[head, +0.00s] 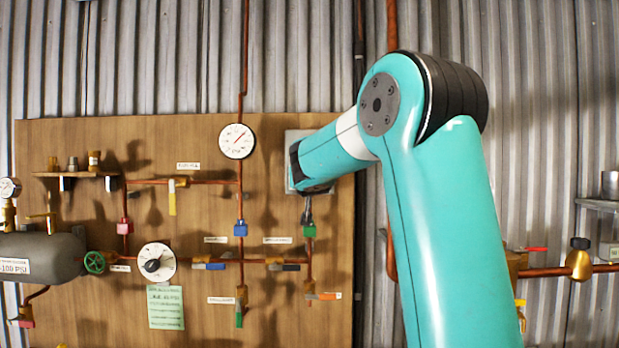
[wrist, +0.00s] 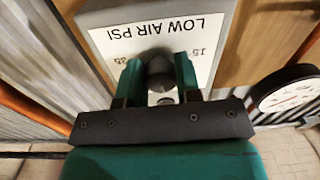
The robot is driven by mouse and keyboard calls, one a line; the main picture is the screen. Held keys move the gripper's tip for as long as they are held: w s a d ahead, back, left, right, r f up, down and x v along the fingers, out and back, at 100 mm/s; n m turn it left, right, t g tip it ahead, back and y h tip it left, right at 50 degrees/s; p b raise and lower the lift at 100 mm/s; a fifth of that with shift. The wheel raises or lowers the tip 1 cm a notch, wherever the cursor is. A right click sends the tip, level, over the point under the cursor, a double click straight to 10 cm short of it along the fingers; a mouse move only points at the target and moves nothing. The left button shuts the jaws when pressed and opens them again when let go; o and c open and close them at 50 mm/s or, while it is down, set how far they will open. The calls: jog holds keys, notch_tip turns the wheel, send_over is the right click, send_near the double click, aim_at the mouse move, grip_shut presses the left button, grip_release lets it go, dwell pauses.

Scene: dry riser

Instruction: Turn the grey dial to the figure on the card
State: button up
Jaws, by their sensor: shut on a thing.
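The grey dial (wrist: 160,70) is a dark round knob on a pale plate (wrist: 215,45) marked LOW AIR PSI, seen in the wrist view. The figures 15 and 35 show beside it; the rest of the scale and the pointer are hidden. My gripper (wrist: 159,80) has one green finger on each side of the knob and is shut on it. In the head view the plate (head: 291,136) is mostly behind my arm, and the dial and fingertips are hidden. A green card (head: 165,307) hangs low on the board; its writing is too small to read.
The wooden board (head: 70,150) carries copper pipes, valves and a white gauge (head: 237,141). Another knob on a white disc (head: 156,262) sits above the card. A grey tank (head: 40,257) stands at left. Brass fittings (head: 579,260) are at right.

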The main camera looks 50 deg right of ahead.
jog(key=n+b, duration=0.1)
jog(key=n, duration=0.4)
jog(key=shift+f+b, duration=0.1)
jog(key=shift+b, duration=0.25)
jog(key=n, duration=0.4)
jog(key=shift+b, duration=0.3)
jog(key=n, duration=0.4)
jog(key=shift+n, duration=0.4)
jog(key=n+p, duration=0.1)
jog(key=n, duration=0.3)
jog(key=shift+g, duration=0.3)
jog(key=shift+n, duration=0.4)
jog(key=o, duration=0.9)
jog(key=shift+s, duration=0.1)
jog(key=b+v, duration=0.5)
jog(key=v, duration=1.2)
jog(key=shift+s+a+b, duration=0.1)
jog(key=shift+a+b, duration=0.1)
jog(key=shift+b, duration=0.15)
